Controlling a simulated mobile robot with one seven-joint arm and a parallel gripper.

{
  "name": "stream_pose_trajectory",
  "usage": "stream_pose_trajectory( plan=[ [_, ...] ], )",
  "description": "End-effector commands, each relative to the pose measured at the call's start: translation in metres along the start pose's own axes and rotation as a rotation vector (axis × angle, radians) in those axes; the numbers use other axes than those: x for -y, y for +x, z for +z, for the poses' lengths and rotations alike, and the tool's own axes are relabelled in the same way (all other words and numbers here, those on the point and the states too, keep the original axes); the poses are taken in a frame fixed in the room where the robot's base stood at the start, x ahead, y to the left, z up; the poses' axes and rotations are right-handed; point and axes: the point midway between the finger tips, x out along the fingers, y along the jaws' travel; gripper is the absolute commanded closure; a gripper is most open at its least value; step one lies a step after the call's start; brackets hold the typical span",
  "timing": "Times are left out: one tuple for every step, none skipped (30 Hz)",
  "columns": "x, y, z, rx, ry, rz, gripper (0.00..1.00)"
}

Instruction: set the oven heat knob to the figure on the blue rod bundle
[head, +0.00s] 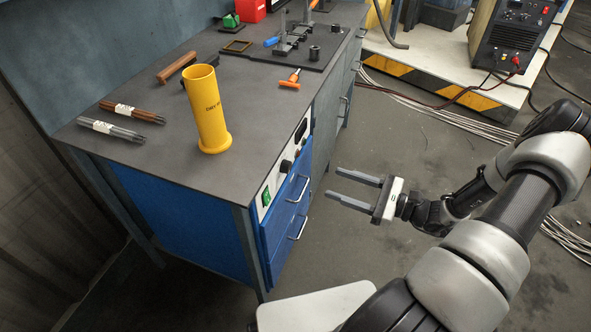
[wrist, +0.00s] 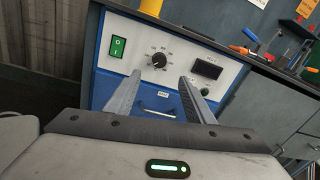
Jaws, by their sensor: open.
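The oven heat knob (wrist: 158,60) is a black round dial on a white panel, ringed by a scale too small to read; its pointer setting is unclear. It also shows in the head view (head: 286,166) on the blue cabinet's front. Two rod bundles with white labels lie on the bench: a brown one (head: 148,115) and a grey one (head: 123,133). Neither looks clearly blue, and I cannot read their labels. My gripper (head: 334,183) is open and empty, apart from the panel and pointing at it. In the wrist view the knob shows just above and between the fingertips (wrist: 160,78).
A green switch (wrist: 117,46) and a dark display (wrist: 208,68) flank the knob. Handled blue drawers (head: 291,212) lie below. A yellow tube (head: 208,112) stands on the bench (head: 240,105); an orange-handled tool (head: 290,83) lies near its edge. The floor before the cabinet is clear.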

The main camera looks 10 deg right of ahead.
Motion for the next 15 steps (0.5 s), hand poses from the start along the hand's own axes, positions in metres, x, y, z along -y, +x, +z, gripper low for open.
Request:
stream_pose_trajectory(
  plan=[
    [-0.001,0.012,-0.001,0.003,0.0,0.005,0.51],
    [-0.002,0.019,-0.001,0.002,0.001,0.005,0.51],
    [-0.002,0.028,-0.001,0.003,0.001,0.006,0.51],
    [-0.002,0.035,-0.001,0.002,0.002,0.005,0.51],
    [-0.002,0.041,-0.001,0.001,0.001,0.006,0.51],
    [-0.002,0.05,-0.001,0.002,0.001,0.005,0.51],
    [-0.002,0.057,-0.001,0.002,0.0,0.006,0.51],
    [-0.002,0.063,-0.001,0.001,0.0,0.006,0.51],
    [-0.002,0.072,-0.001,0.002,0.0,0.005,0.51],
    [-0.002,0.079,-0.001,0.001,0.001,0.006,0.51],
    [-0.002,0.085,-0.001,0.0,0.001,0.006,0.51],
    [-0.002,0.092,-0.001,0.001,0.001,0.006,0.51],
    [-0.002,0.098,-0.001,0.001,0.001,0.006,0.51],
    [-0.002,0.103,-0.001,0.0,0.001,0.005,0.51],
    [-0.003,0.11,-0.001,0.0,0.001,0.006,0.51]
  ],
)
